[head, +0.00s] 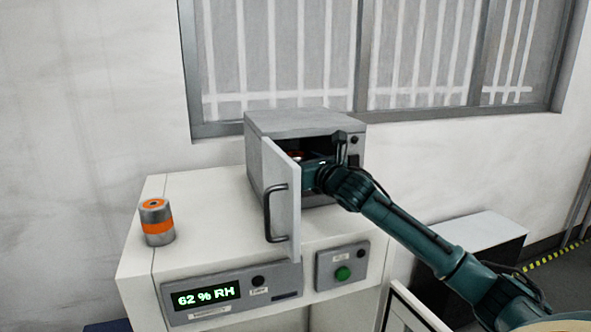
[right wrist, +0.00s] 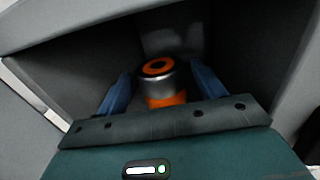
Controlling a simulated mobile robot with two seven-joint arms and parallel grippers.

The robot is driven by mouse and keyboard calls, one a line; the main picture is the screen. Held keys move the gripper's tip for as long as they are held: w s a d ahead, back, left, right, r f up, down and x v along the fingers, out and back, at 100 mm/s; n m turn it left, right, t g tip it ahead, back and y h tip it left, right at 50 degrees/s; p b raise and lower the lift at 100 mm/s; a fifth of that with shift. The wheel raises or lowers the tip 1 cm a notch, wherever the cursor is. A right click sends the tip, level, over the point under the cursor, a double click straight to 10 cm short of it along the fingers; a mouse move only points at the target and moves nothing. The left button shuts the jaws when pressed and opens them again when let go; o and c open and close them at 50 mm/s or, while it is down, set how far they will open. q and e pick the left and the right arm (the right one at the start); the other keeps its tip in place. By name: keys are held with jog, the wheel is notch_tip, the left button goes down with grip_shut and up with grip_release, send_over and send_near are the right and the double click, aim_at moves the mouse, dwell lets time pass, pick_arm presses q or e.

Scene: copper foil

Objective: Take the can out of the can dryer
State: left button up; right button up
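The can dryer (head: 305,124) is a grey box on the white cabinet, with its door (head: 284,200) swung open toward me. My right arm reaches into its dark opening. In the right wrist view a silver can with orange bands (right wrist: 160,82) stands inside the dryer. My right gripper (right wrist: 146,84) has its two blue fingers apart, one on each side of the can. I see gaps between the fingers and the can. In the head view the can inside is mostly hidden; only a bit of orange-red shows. My left gripper is not in view.
Another silver and orange can (head: 157,222) stands on the left of the white cabinet top (head: 200,200). A humidity panel (head: 232,292) reading 62 % RH and a green-button box (head: 343,268) are on the cabinet front. The open door stands close left of my right arm.

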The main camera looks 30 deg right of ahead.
jog(key=c, duration=0.9)
jog(key=shift+c, duration=0.4)
jog(key=shift+r, duration=0.15)
